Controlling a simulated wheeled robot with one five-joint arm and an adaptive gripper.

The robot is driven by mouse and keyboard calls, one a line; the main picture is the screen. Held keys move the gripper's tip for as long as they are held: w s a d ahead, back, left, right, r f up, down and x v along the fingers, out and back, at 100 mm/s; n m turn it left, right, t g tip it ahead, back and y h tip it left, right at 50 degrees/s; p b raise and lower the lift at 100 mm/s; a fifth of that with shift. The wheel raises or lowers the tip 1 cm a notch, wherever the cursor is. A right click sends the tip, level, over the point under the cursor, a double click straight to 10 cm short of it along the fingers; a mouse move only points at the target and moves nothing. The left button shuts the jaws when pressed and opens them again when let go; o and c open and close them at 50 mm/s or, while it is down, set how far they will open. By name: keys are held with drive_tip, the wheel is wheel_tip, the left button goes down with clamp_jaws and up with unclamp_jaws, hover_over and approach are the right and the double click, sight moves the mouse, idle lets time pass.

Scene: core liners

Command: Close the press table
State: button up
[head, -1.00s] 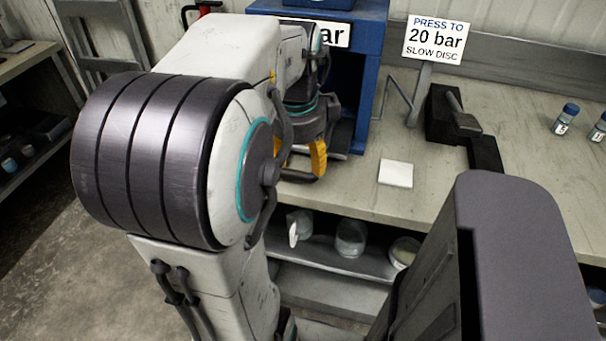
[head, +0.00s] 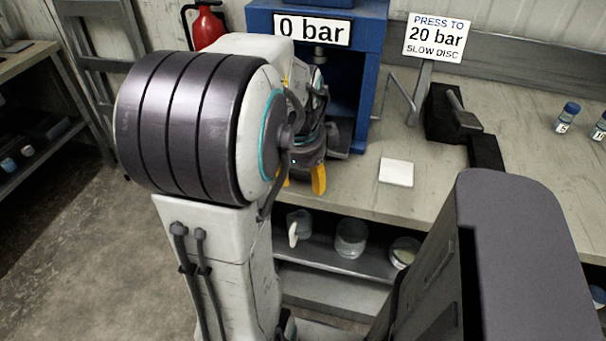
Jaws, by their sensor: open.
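The blue press (head: 372,62) stands on the workbench at the top centre of the head view. Its sign (head: 312,31) reads 0 bar. The press table (head: 342,137), a grey plate low in the press opening, shows only in part behind my arm. My gripper (head: 303,180) points down in front of the press, above the bench's front edge. Its yellow fingers are apart and I see nothing between them. My arm hides the left part of the press and one finger in part. Whether the gripper touches the press table I cannot tell.
A sign (head: 436,38) reads press to 20 bar, slow disc. A white square (head: 397,172) lies on the bench (head: 365,196). A black clamp-like device (head: 452,115) and small jars (head: 567,117) stand further right. Jars (head: 350,238) sit on the shelf below. A red extinguisher (head: 205,27) is behind.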

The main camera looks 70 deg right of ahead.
clamp_jaws()
drive_tip(key=d+p, duration=0.2)
drive_tip(key=d, duration=0.7)
drive_tip(key=shift+p, duration=0.3)
idle(0.3)
unclamp_jaws()
drive_tip(key=shift+d, duration=0.2)
wheel_tip(320, 180, up, 12)
drive_tip(key=a, duration=0.2)
drive_tip(key=shift+a, duration=0.2)
drive_tip(key=shift+f, duration=0.1)
idle(0.9)
